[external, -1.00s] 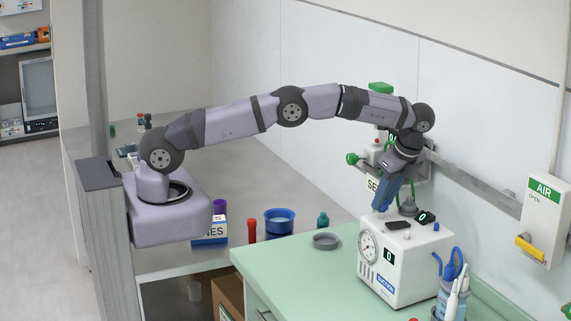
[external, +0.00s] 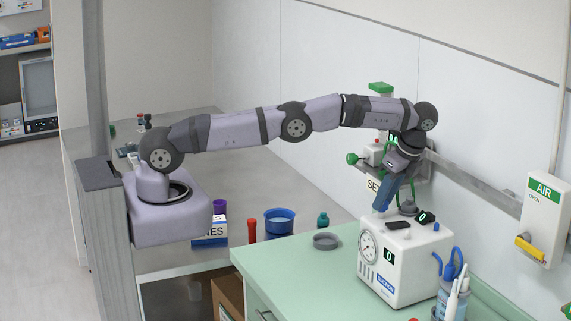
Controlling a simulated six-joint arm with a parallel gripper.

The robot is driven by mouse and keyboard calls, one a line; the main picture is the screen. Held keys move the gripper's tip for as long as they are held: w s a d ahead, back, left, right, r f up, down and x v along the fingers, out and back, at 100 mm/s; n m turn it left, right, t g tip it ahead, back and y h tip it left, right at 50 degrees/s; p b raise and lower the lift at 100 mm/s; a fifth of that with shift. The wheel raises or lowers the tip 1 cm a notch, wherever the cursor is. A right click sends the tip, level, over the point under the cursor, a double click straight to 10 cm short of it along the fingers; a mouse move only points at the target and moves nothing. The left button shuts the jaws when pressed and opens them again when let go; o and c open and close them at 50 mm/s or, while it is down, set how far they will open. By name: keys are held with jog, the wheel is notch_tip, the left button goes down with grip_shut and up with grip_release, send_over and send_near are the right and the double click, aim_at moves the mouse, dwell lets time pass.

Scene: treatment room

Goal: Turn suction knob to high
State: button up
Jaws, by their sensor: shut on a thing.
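The white suction unit (external: 405,262) stands on the green counter, with a round gauge (external: 368,247), a blue label and a small display on its front and side. Dark parts sit on its top, one bearing a light digit (external: 425,217). My gripper (external: 381,209) points down, slightly tilted, with its blue fingers at the unit's back left top edge. The fingers are closed together on something small there, apparently the suction knob. The knob itself is hidden by the fingers, so its setting cannot be read.
A blue-handled tool stands in a holder (external: 453,295) right of the unit. A grey round dish (external: 326,241) lies to its left. A blue bowl (external: 279,221), red bottle (external: 252,231) and labelled box (external: 209,231) stand on the grey bench. A green-fitted wall panel is behind my gripper.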

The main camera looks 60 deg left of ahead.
jog(key=o, duration=1)
jog(key=shift+m, duration=0.3)
